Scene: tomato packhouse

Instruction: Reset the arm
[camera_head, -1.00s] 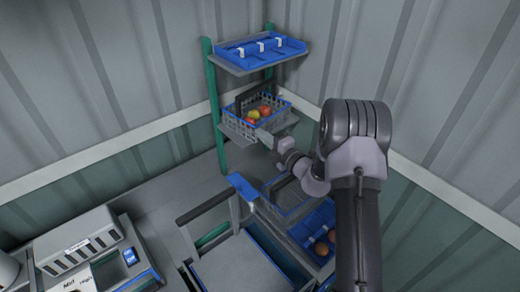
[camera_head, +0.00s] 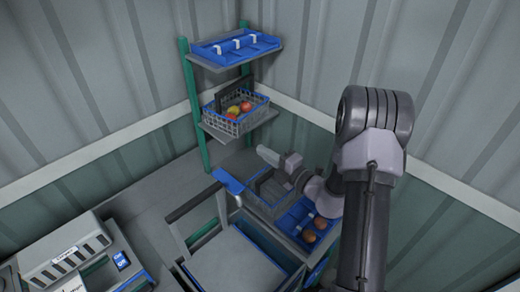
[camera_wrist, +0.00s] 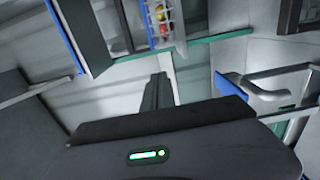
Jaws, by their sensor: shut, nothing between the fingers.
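My gripper (camera_head: 266,153) is shut and empty. In the head view it points to the left, in the air below and to the right of the lower shelf, above the grey bin area. In the wrist view the closed fingers (camera_wrist: 157,92) stick up from the dark gripper body. The gripper touches nothing that I can see.
A grey wire basket (camera_head: 232,119) with several red and yellow-green tomatoes stands on the lower shelf of a green-posted rack. A blue tray (camera_head: 232,49) lies on the upper shelf. A blue tray (camera_head: 290,226) with brownish-orange tomatoes is below my arm. A white machine (camera_head: 65,254) stands at left.

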